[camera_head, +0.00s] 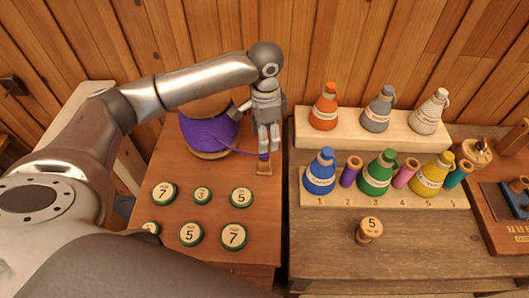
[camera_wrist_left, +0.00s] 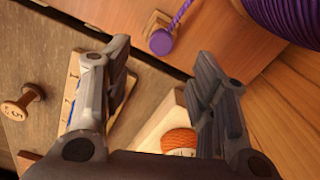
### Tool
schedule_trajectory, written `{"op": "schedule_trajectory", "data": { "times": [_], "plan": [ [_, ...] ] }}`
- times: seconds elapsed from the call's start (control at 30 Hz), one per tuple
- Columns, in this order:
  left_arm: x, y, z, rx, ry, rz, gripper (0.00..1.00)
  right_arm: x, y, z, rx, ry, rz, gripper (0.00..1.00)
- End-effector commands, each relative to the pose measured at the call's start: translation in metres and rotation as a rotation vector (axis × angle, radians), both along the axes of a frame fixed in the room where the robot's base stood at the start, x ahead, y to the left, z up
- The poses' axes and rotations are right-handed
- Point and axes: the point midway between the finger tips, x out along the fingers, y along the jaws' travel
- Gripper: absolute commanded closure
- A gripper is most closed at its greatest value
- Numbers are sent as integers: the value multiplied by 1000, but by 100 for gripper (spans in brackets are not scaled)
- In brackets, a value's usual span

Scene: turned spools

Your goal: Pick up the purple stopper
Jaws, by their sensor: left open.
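A small purple stopper (camera_head: 264,157) sits by a little wooden block (camera_head: 264,170) at the right edge of the left tabletop. A purple cord runs from it to the large purple spool (camera_head: 207,132). In the left wrist view the stopper (camera_wrist_left: 161,42) shows as a round purple end, beyond and between my fingertips. My left gripper (camera_head: 269,148) points down just above the stopper and hides part of it in the head view. It is open and empty; its two fingers (camera_wrist_left: 162,58) are apart. I cannot tell the exact gap to the stopper.
Several numbered discs (camera_head: 201,195) lie on the left table. On the right table, a numbered rack (camera_head: 385,202) holds flasks and coloured pegs, including a purple peg (camera_head: 351,170). A raised rack (camera_head: 357,143) with flasks stands behind. A wooden knob (camera_head: 369,230) stands in front.

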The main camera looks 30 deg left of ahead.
Motion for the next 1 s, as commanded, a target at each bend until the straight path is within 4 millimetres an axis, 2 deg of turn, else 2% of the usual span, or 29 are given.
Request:
{"op": "schedule_trajectory", "data": {
  "times": [0.27, 0.53, 0.83, 0.87, 1.0],
  "plan": [
    [-1, 1, -25, 0, 1, 0, 47, -3, 0, 5, 0, 5, 1, 60],
    [-2, 3, -63, 1, -1, -1, 47, 0, 1, 13, 1, 1, 1, 60],
    [-1, 2, -70, 0, -4, -2, 47, 2, 2, 13, 2, -3, 2, 60],
    [-1, 2, -70, 0, -4, -2, 48, 2, 2, 13, 2, -3, 2, 60],
    [-1, 2, -70, 0, -4, -2, 66, 2, 2, 13, 2, -3, 2, 60]
  ]
}}
